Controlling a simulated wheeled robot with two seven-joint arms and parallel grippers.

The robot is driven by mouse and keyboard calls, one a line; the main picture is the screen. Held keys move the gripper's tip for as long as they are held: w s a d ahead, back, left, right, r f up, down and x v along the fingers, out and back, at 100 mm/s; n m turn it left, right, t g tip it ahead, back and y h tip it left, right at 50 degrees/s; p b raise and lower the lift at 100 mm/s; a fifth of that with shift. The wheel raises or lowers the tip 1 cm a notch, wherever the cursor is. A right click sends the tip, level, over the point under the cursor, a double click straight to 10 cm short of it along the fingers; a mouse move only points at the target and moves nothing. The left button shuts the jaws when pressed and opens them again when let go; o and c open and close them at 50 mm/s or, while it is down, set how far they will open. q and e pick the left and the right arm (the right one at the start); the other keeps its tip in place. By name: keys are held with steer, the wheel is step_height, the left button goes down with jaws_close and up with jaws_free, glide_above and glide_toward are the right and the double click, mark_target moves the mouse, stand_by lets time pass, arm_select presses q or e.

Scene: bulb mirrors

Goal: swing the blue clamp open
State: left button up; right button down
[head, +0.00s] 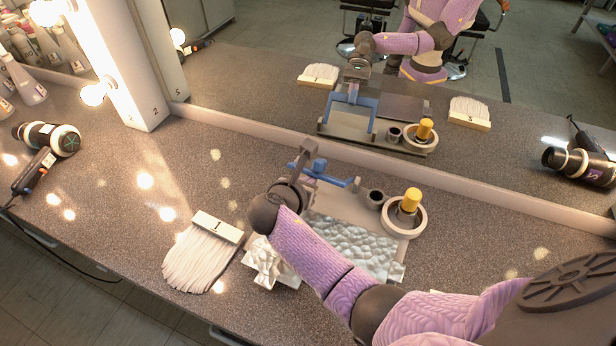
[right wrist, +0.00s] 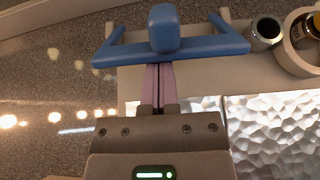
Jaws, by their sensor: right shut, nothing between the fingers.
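The blue clamp (head: 336,181) is at the back of a beige board (head: 345,206), near the mirror. In the right wrist view the clamp (right wrist: 205,50) shows as a crossbar with side arms and a rounded knob (right wrist: 165,28) at its middle. The crossbar lies across the board. My right gripper (head: 307,180) is at the clamp's near side. In the right wrist view its fingers (right wrist: 159,85) are together and empty, pointing at the crossbar just below the knob. I cannot tell whether they touch it. My left gripper is not in view.
A dark cup (head: 376,197) and a yellow-capped bottle (head: 411,199) in a pale ring (head: 422,218) stand right of the clamp. Bumpy silvery sheet (head: 355,245) lies in front. A white brush (head: 200,258) and hair dryer (head: 45,150) are left. The mirror (head: 270,80) rises behind.

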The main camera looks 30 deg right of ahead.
mark_target(315, 160)
steer(key=r+y+p, duration=0.1)
steer(key=p, duration=0.1)
steer(key=w+d+r+g+y+p, duration=0.1)
steer(key=p, duration=0.2)
steer(key=r+g+y+p, duration=0.1)
steer(key=p, duration=0.2)
steer(key=shift+w+d+r, duration=0.15)
steer(key=shift+d, duration=0.25)
steer(key=shift+w+d+g+p, duration=0.2)
steer(key=shift+d+g+p, duration=0.05)
steer(key=shift+g+p, duration=0.15)
steer(key=shift+w+d+r, duration=0.15)
steer(key=shift+d, duration=0.05)
steer(key=shift+p, duration=0.35)
